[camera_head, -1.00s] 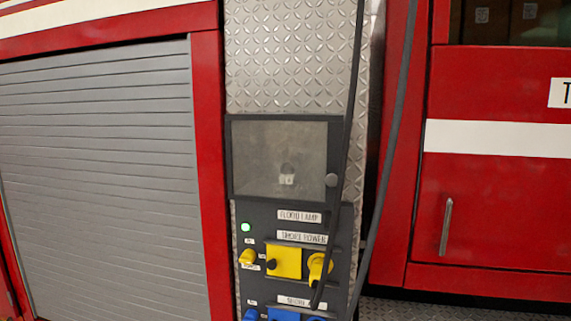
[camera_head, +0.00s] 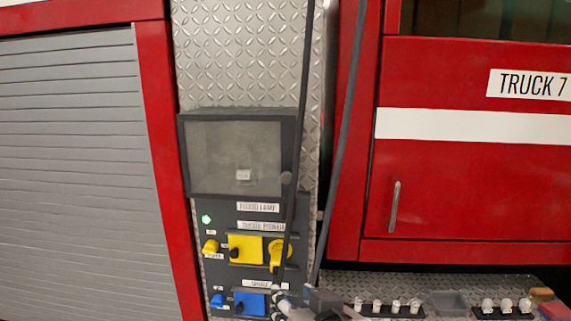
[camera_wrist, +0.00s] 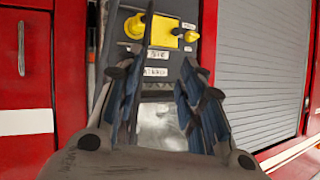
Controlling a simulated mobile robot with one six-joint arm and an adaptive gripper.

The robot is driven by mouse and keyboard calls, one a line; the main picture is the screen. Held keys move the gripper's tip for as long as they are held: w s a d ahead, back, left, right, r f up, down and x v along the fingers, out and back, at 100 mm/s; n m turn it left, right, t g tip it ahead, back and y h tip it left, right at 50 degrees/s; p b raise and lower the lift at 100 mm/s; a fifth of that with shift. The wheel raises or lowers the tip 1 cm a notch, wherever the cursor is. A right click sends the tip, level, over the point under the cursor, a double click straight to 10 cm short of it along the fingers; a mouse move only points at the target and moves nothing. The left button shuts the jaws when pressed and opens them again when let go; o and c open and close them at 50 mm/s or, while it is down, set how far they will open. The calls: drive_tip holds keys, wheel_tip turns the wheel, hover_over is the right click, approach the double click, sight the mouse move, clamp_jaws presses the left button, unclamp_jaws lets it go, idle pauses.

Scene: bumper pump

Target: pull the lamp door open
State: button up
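The lamp door (camera_head: 215,150) is a dark-framed, greyish clear panel above the "FLOOD LAMP" label (camera_head: 258,207) in the head view. It looks shut, and a small round knob (camera_head: 286,178) sits at its right edge. In the upside-down wrist view, part of the door's pane (camera_wrist: 160,122) shows between the fingers of my gripper (camera_wrist: 162,75). The fingers are apart and hold nothing visible. They point toward the control panel, and their distance from it is unclear. The knob is not clear in the wrist view.
Yellow switches (camera_head: 245,249) and blue ones (camera_head: 250,302) lie below the door. A grey roller shutter (camera_head: 70,170) is at left, a red cabinet with a handle (camera_head: 394,206) at right.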

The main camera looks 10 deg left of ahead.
sight(286, 178)
drive_tip(key=shift+o, duration=0.2)
drive_tip(key=w+a+r+m+t+h+p, duration=0.1)
drive_tip(key=w+a+r+t+p, duration=0.2)
drive_tip(key=r, duration=0.6)
drive_tip(key=shift+w+a+t+p, duration=0.4)
drive_tip(key=shift+a+t+p, duration=0.1)
drive_tip(key=shift+a+p, duration=0.3)
wheel_tip(286, 178, up, 4)
drive_tip(key=d+m+t+h+p, duration=0.1)
drive_tip(key=m+t+h+p, duration=0.1)
drive_tip(key=h+p, duration=0.15)
drive_tip(key=shift+h, duration=0.35)
drive_tip(key=w, duration=1.6)
drive_tip(key=shift+w+r, duration=0.1)
drive_tip(key=shift+w, duration=0.3)
clamp_jaws()
